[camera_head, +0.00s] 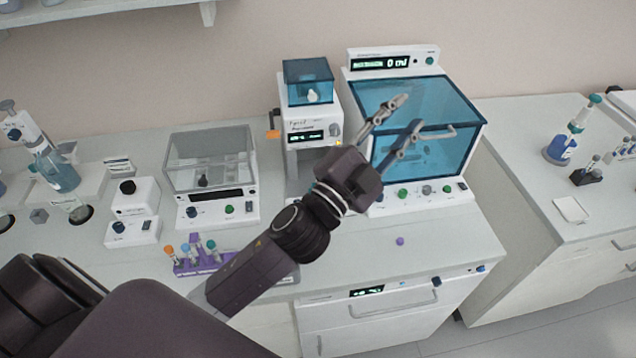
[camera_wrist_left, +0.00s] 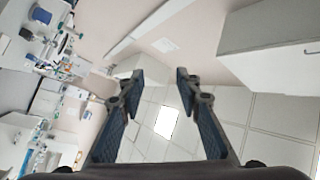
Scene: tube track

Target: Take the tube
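Several tubes with orange, blue, purple and green caps (camera_head: 211,244) stand in a purple rack (camera_head: 187,268) at the front of the counter, partly beside my left arm. A small purple round thing, perhaps a cap (camera_head: 400,241), lies alone on the counter in front of the large blue-lidded machine. My left gripper (camera_head: 410,112) is raised in front of that machine, well away from the rack, with its fingers apart. In the left wrist view the gripper (camera_wrist_left: 158,75) is open with nothing between its fingers. No tube shows clearly in that view. My right gripper is out of view.
The blue-lidded machine (camera_head: 440,105) stands behind my left gripper. A dispenser with a blue top (camera_head: 308,82) and a clear-lidded device (camera_head: 210,158) stand to its left. The counter front (camera_head: 440,230) is mostly clear. Another counter stands at right.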

